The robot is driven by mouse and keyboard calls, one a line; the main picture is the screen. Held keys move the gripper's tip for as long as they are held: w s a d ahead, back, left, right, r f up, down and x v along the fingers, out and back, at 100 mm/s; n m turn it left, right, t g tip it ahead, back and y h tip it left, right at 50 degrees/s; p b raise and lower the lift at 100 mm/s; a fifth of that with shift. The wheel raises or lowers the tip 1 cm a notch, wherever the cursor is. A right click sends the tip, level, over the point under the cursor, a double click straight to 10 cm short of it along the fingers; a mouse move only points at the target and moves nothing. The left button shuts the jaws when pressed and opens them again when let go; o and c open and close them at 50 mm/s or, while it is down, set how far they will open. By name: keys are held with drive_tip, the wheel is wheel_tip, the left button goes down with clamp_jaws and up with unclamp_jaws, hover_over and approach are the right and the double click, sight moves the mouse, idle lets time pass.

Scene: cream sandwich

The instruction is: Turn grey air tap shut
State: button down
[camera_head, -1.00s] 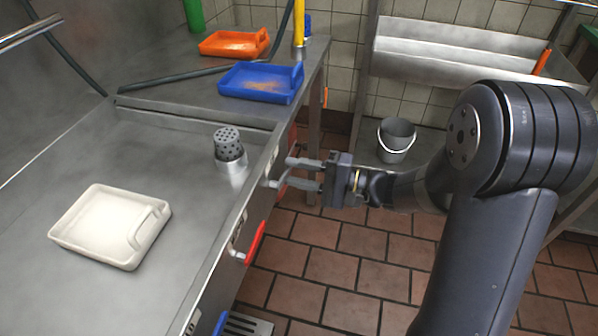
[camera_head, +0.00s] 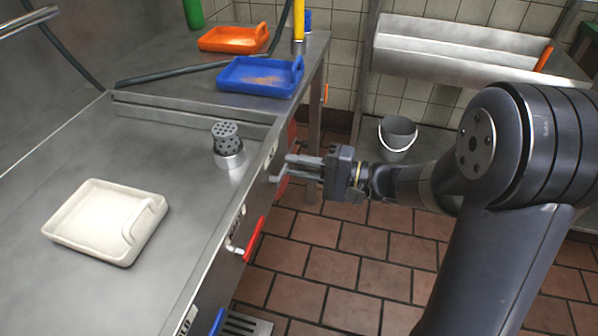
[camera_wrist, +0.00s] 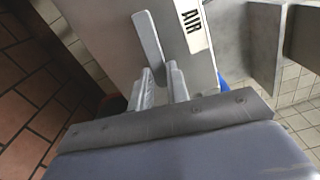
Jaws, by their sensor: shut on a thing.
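The grey air tap lever (camera_wrist: 148,42) shows in the wrist view, on the steel counter front beside a label reading AIR. Its near end lies between the two fingers of my gripper (camera_wrist: 160,84). In the head view my gripper (camera_head: 290,167) is at the counter's front edge, its fingers close together and shut on the lever. The tap (camera_head: 279,179) is only partly seen there, and the fingers hide some of it.
A red-handled tap (camera_head: 254,240) sits nearer along the counter front. On the counter are a cream tray (camera_head: 70,226), a perforated metal cylinder (camera_head: 226,135), a blue tray (camera_head: 232,85) and an orange tray (camera_head: 215,39). A grey bucket (camera_head: 397,136) stands beyond my arm.

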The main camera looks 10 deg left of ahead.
drive_tip(key=shift+r+n+b, duration=0.3)
drive_tip(key=shift+n+b, duration=0.5)
drive_tip(key=shift+b, duration=0.1)
drive_tip(key=c, duration=1.4)
unclamp_jaws()
drive_tip(key=shift+o, duration=0.2)
drive_tip(key=d+p, duration=0.1)
drive_tip(key=d, duration=0.9)
drive_tip(key=shift+s+d, duration=0.4)
